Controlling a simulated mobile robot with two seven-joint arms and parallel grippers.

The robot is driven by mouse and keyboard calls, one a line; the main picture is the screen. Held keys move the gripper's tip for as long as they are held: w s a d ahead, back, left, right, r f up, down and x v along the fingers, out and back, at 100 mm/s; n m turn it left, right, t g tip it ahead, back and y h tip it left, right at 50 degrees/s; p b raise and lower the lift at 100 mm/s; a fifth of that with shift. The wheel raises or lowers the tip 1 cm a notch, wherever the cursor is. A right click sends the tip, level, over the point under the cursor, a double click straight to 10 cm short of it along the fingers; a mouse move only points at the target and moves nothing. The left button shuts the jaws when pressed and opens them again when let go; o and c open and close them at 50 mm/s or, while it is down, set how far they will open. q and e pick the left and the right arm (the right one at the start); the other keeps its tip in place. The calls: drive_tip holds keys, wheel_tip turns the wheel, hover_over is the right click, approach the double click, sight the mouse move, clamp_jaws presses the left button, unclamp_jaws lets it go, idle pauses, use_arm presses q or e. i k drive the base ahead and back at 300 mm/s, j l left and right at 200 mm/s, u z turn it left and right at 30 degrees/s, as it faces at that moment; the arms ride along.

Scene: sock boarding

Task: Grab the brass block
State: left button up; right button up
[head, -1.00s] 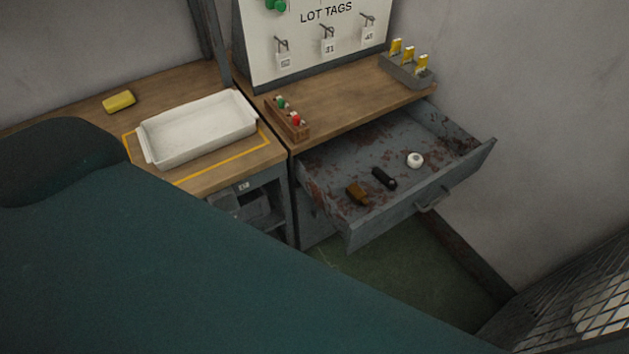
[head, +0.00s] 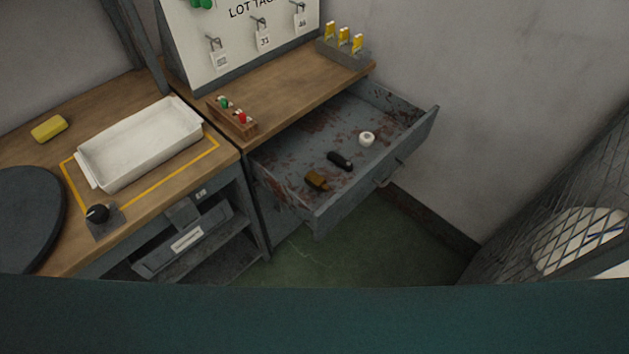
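A small brown block with a brassy tint (head: 316,180) lies in the open grey drawer (head: 408,148), near its front left corner; it is the likeliest brass block, though its metal is hard to tell at this size. A black, rounded item (head: 340,161) lies just right of it, and a white ring-like roll (head: 367,139) lies farther right in the same drawer. Neither of my grippers shows in the head view.
A wooden rack (head: 232,119) stands above the drawer. A mesh panel (head: 540,215) stands right.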

sight(313, 179)
drive_tip(key=z, duration=1.95)
drive_tip(key=j, duration=1.6)
